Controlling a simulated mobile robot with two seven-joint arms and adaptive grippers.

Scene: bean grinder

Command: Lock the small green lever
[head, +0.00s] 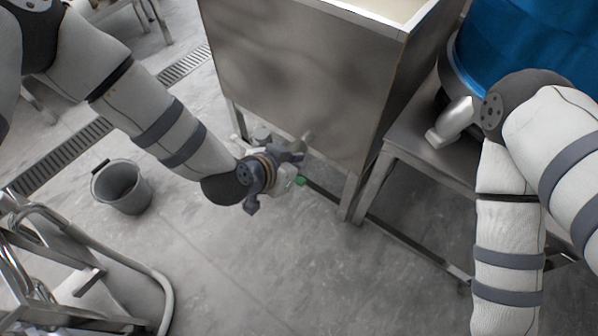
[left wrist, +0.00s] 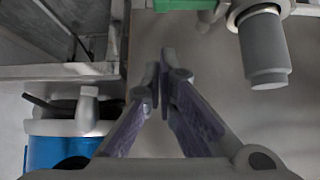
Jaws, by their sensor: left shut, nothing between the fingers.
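The small green lever shows as a small green patch (head: 300,181) just right of my left wrist in the head view, mostly hidden by my gripper. In the left wrist view a green piece (left wrist: 178,4) is cut off by the top edge, beyond my fingertips. My left gripper (head: 301,146) is in front of the lower part of the steel hopper. In the left wrist view its fingers (left wrist: 160,72) are shut and empty, apart from the green piece. My right gripper is out of view; only my right arm shows.
The steel hopper (head: 295,75) stands on legs behind my left gripper. A grey capped pipe (left wrist: 264,50) is right of my fingers in the wrist view. A blue drum (head: 520,38) sits on a steel stand at right. A grey bucket (head: 122,188) stands left; floor ahead is clear.

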